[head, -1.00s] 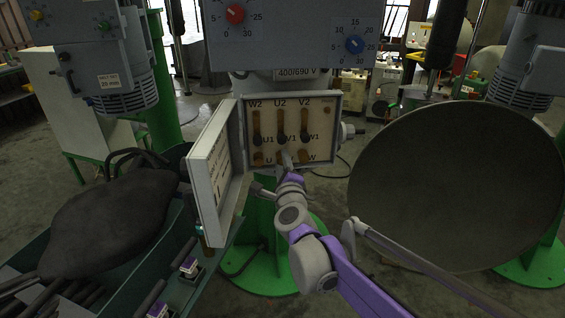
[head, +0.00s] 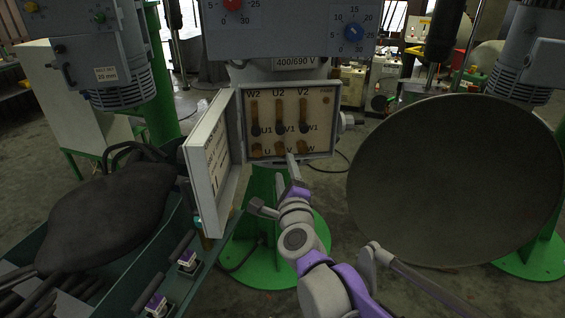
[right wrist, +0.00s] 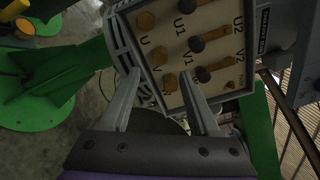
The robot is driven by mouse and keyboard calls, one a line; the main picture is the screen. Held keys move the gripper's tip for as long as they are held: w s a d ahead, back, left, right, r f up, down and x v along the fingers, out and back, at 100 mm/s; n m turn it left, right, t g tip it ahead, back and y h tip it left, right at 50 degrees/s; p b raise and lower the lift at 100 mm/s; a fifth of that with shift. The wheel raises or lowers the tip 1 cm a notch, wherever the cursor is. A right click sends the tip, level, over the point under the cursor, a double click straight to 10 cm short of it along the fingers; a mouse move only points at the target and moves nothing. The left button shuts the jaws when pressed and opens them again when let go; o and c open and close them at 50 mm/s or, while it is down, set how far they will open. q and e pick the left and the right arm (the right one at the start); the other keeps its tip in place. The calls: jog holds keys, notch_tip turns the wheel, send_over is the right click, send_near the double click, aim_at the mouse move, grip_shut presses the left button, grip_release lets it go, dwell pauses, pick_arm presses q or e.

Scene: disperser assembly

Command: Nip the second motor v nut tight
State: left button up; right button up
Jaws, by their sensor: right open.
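The open motor terminal box (head: 332,142) faces me, with posts labelled W2, U2, V2 above, U1, V1, W1 in the middle and U, V, W below. The brass V nut (head: 279,149) is in the bottom row, between the U and W nuts; it also shows in the right wrist view (right wrist: 160,48). My right gripper (head: 291,160) is open and empty just below and in front of the bottom row. In the right wrist view its fingertips (right wrist: 160,74) frame the W nut (right wrist: 170,83), with the V nut slightly beyond. My left gripper is out of view.
The box's hinged cover (head: 208,165) stands open on the left. A large dark disc (head: 455,180) fills the right side. A green tool tray (head: 215,262) and a dark bag-like bundle (head: 105,218) lie at lower left. A green stand base (head: 262,272) is below.

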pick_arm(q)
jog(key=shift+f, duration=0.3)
pick_arm(e)
jog(key=shift+s+d, duration=0.15)
jog(key=shift+s, duration=1.3)
